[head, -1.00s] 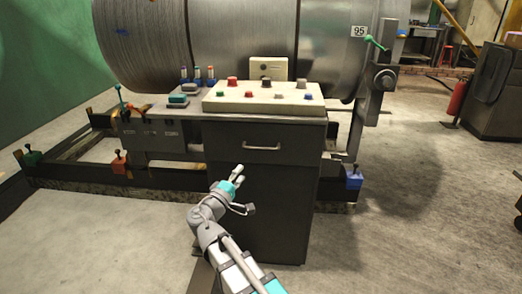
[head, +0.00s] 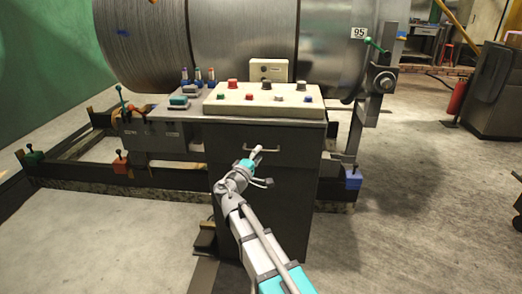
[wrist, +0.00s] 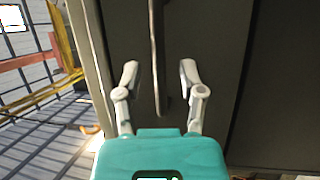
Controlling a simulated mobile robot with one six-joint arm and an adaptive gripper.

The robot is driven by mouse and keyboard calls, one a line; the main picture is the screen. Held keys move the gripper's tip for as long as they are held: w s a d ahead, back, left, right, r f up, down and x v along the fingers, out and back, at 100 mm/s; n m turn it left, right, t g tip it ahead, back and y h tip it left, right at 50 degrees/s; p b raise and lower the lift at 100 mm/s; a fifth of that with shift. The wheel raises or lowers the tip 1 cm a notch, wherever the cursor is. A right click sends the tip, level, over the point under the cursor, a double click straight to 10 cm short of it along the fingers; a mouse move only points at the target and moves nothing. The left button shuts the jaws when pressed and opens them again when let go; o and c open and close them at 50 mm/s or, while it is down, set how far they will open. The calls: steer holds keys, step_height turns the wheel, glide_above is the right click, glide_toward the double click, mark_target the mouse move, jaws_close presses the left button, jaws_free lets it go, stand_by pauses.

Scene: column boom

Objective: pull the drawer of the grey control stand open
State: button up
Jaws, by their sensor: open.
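The grey control stand (head: 285,205) stands in the middle of the head view, with its drawer (head: 225,143) closed, near the top. The drawer's bar handle (head: 270,150) is pale and runs across the drawer front. My gripper (head: 256,155) is at the left part of the handle in the head view. In the wrist view my gripper (wrist: 158,75) is open, its two fingers apart on either side of the handle (wrist: 156,60), which runs upright between them. The handle's end reaches down between the fingertips. I cannot tell whether either finger touches it.
A button panel (head: 263,104) lies on top of the stand, with a small box (head: 269,70) behind it. A blue block (head: 353,180) is to the right. The floor at the right (head: 420,210) is clear.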

steer(key=shift+x, duration=1.1)
jaws_close()
